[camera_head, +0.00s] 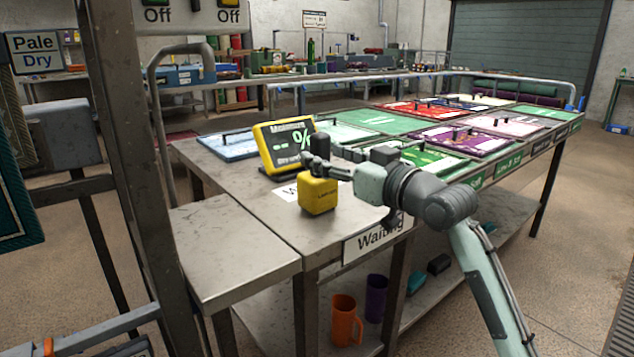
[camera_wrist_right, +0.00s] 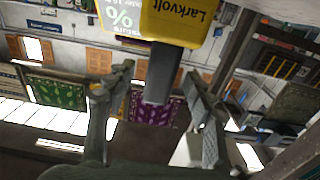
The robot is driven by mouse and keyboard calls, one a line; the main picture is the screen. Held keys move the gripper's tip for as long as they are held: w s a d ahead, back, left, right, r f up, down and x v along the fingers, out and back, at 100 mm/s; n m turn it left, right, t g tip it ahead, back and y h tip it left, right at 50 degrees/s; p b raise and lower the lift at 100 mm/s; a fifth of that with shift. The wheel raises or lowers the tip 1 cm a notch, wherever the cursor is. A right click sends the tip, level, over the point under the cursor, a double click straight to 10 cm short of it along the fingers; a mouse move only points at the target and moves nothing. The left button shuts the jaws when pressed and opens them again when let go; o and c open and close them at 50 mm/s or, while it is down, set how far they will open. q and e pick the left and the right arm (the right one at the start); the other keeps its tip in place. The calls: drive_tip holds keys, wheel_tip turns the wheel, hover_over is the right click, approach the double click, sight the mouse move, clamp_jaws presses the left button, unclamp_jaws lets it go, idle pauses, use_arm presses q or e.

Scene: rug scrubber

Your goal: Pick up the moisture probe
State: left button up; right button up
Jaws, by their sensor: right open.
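The moisture probe appears to be the yellow block (camera_head: 318,196) on the metal table near its front edge. The wrist view shows its yellow body (camera_wrist_right: 180,20), marked Larkvolt, with a dark grey stem (camera_wrist_right: 162,72). My right gripper (camera_head: 328,168) reaches in from the right at the upper part of the probe. In the wrist view its two fingers (camera_wrist_right: 158,78) stand apart on either side of the stem, with a gap at each side. Part of the probe's top is hidden behind the fingers in the head view. My left gripper is not in view.
A yellow-framed moisture display (camera_head: 284,146) stands just behind the probe. Several coloured panels (camera_head: 430,160) lie on the table to the right. A Waiting sign (camera_head: 378,240) hangs on the front edge. Orange (camera_head: 345,320) and purple (camera_head: 376,298) cups stand on the shelf below. A lower metal surface (camera_head: 230,250) is clear.

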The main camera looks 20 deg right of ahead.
drive_tip(key=shift+x, duration=1.55)
drive_tip(key=shift+c, duration=0.5)
clamp_jaws()
